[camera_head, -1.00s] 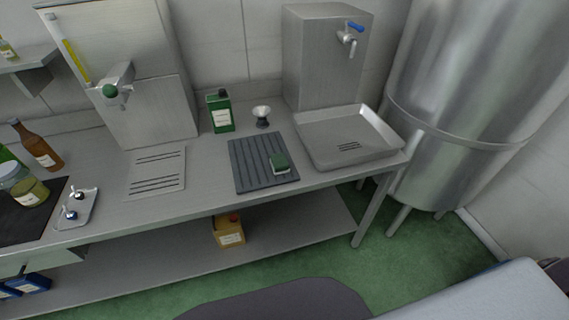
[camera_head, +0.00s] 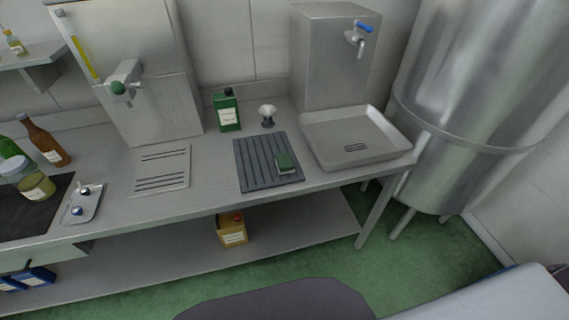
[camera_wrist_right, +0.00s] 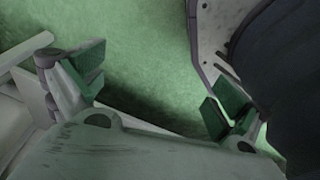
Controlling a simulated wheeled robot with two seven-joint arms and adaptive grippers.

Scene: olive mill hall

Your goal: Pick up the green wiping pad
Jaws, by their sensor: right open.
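The green wiping pad (camera_head: 285,161) lies on the right part of a dark grey ribbed mat (camera_head: 252,165) on the steel bench. It is a small block with a dark green top and a paler lower layer. My right gripper (camera_wrist_right: 155,98) shows in the right wrist view, with its green-padded fingers wide apart and nothing between them; green floor lies behind it. Neither gripper shows in the head view, so the right gripper is well apart from the pad. My left gripper is not in view.
Right of the mat is a shallow steel basin (camera_head: 355,139) under a blue-handled tap (camera_head: 357,36). A steel tank (camera_head: 465,90) stands right of the bench. Bare bench lies in front of the mat.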

